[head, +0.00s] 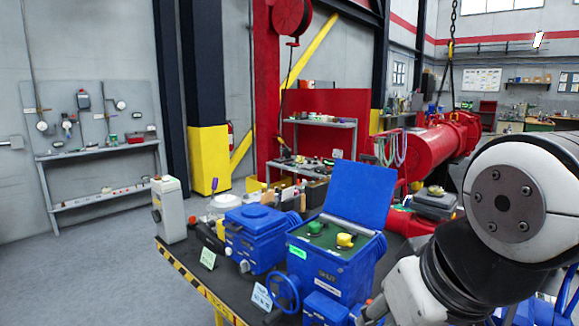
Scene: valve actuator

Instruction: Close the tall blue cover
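The tall blue cover (352,192) stands raised and open at the back of a blue valve actuator box (325,270). It leans back slightly. The box's open top shows a green inner panel (318,238) with a green-topped knob and a yellow-topped knob (345,240). My arm comes in from the right, and its lower white link (412,298) hangs to the right of the box's lower part. Nothing is seen touching the cover.
A second blue box (257,238) with its lid shut stands to the left. A grey control post (169,210) stands at the table's left end. Small cards (208,258) stand along the striped edge. A red pipe (430,145) lies behind.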

